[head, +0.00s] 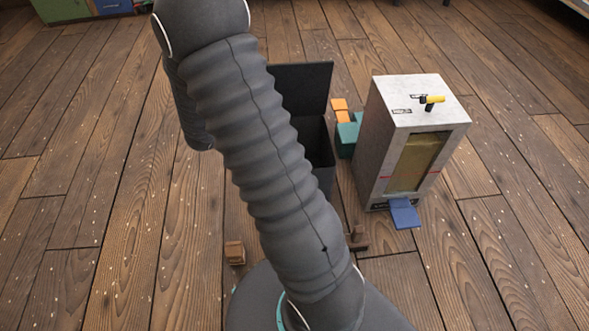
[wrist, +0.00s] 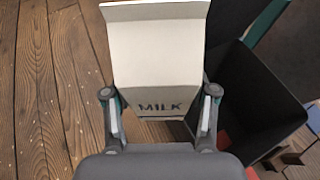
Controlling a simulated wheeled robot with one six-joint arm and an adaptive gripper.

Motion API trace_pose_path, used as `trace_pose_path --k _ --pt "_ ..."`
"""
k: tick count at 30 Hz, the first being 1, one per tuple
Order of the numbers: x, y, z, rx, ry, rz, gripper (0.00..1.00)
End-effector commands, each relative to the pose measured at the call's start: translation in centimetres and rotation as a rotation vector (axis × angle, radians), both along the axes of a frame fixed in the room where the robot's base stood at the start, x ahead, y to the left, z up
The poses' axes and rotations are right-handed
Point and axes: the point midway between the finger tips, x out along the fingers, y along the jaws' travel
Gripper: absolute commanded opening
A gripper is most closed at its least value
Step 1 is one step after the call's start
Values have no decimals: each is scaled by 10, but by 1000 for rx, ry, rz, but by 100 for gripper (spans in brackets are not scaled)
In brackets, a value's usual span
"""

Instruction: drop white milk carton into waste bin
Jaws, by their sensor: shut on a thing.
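The white milk carton (wrist: 155,65), with "MILK" printed on it, is in my gripper (wrist: 160,105) in the wrist view. The two fingers are shut on its sides. In the wrist view a dark open bin (wrist: 262,100) is to the right of the carton, and the carton overlaps its left edge in the picture. In the head view the dark bin (head: 318,140) stands open with its lid (head: 303,88) raised, partly hidden behind my arm. My gripper and the carton are not visible in the head view.
A grey-white box-shaped machine (head: 397,130) with a yellow handle and a blue flap stands right of the bin. Teal (head: 347,138) and orange (head: 339,104) blocks lie between them. A small brown block (head: 235,252) is on the wooden floor at lower left. The floor left is clear.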

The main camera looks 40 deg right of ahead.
Motion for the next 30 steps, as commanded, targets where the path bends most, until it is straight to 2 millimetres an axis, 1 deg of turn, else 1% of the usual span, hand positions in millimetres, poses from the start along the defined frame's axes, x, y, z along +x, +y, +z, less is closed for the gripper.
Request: trace_pose_path --k 1,3,6,9,12,15,18,23,30 --pt "-7 -22 5 0 3 -90 31" --pt "-19 -48 3 0 4 -215 31" --pt "-40 -80 -1 -1 3 -389 31" --pt "-62 -104 -7 -1 4 -545 31" --pt "-81 -120 -12 -2 2 -668 31" --pt "-94 -128 -16 0 2 -749 31" --pt "-100 -132 -20 -1 1 -791 31" --pt "-102 -132 -31 -1 1 -801 31" --pt "-102 -132 -58 -1 2 -800 31"
